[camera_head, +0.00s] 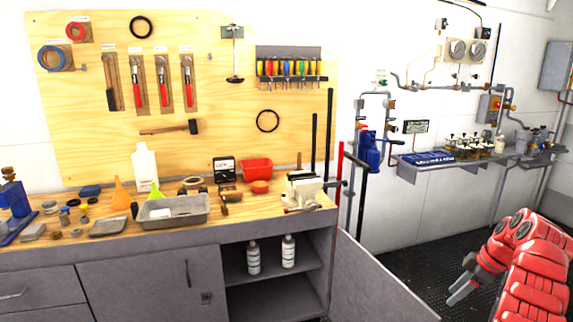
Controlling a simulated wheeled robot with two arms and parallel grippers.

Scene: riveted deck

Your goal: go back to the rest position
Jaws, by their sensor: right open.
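My right arm comes in at the lower right in red segments. Its dark gripper (458,289) hangs over the black floor, to the right of the workbench and its open cabinet door. The gripper is open and empty, with its grey fingers pointing down and left. It touches nothing that I can see. My left arm and gripper are not in view.
A workbench (255,220) with a grey tray (173,211), a vise (302,190) and loose parts fills the left. Its cabinet door (372,285) stands open towards the right arm. A wall shelf (480,163) with valves is behind. Dark floor (415,262) between is clear.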

